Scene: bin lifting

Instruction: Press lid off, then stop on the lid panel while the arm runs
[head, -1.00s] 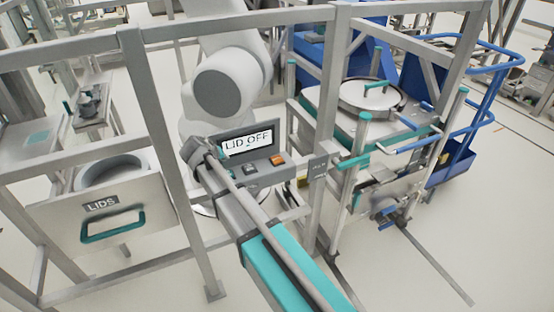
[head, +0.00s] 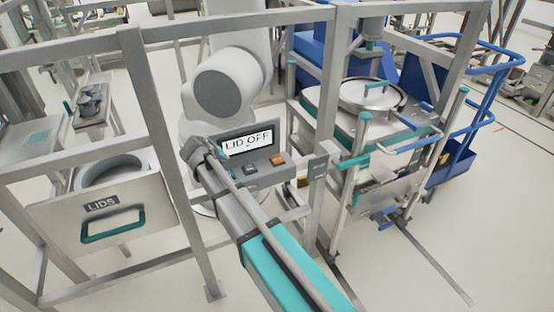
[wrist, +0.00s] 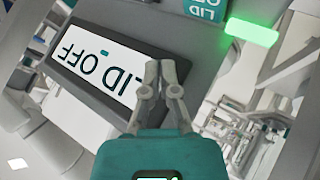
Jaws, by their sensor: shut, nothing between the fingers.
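The grey lid panel has a display (head: 247,141) reading LID OFF, with an orange button (head: 278,160) and a grey-white button (head: 250,168) below it. The display also shows upside down in the wrist view (wrist: 95,75). A round metal lid (head: 371,95) with a teal handle sits on the vessel at the right, behind the fence.
A white robot arm (head: 232,85) stands behind the grey fence (head: 155,110). A grey tool (head: 372,32) hangs above the lid. A LIDS drawer (head: 90,222) is at the left and a blue-railed cart (head: 478,112) at the right. A green bar (wrist: 252,32) glows in the wrist view.

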